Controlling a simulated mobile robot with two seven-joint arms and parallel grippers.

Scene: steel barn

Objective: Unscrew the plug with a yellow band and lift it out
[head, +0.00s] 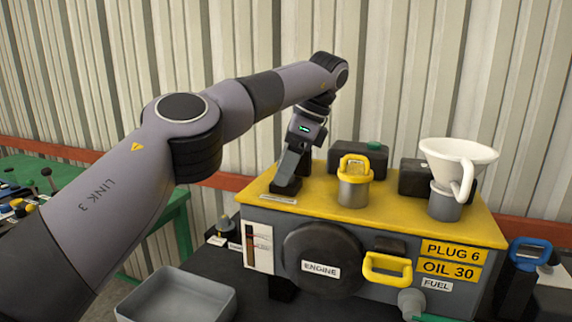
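The engine block (263,222) is a grey box with a yellow top (400,207). My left gripper (286,187) points down at the left end of this top, just behind a small white label. Its dark fingers look close together, but whether they are open or shut on something is unclear. No plug with a yellow band shows clearly; anything at the fingertips is hidden by them. A grey cylinder (353,192) with a yellow looped top (354,165) stands upright to the right of the gripper. My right gripper is not in view.
A white funnel (457,157) stands in a grey neck (444,205) at the right. A yellow handle (387,268) juts from the engine front. A grey tray (180,296) lies at front left. A blue-handled object (530,246) is at far right.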

